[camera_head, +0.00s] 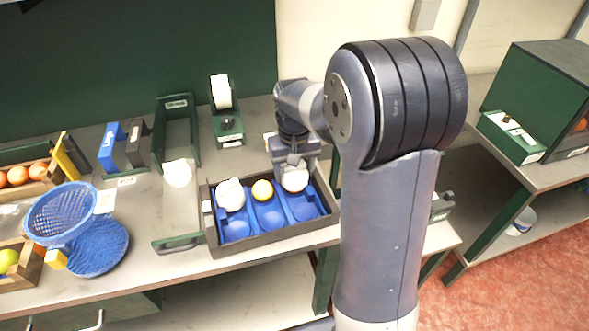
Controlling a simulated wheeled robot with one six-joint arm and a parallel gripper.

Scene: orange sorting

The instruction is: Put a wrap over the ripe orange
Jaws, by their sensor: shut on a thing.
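My gripper (294,168) points down over the back right of a dark tray (278,243) with blue cups. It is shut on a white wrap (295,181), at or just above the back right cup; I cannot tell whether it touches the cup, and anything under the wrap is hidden. A yellow-orange fruit (262,190) sits bare in the back middle cup, left of my gripper. A second white wrap (230,195) covers the back left cup's place. The front cups look empty.
Another white wrap (177,172) lies on a grey chute left of the tray. A blue basket (60,212), a crate with orange fruits (17,175) and a yellow-green fruit (8,260) are at far left. A green dispenser (227,124) stands behind the tray.

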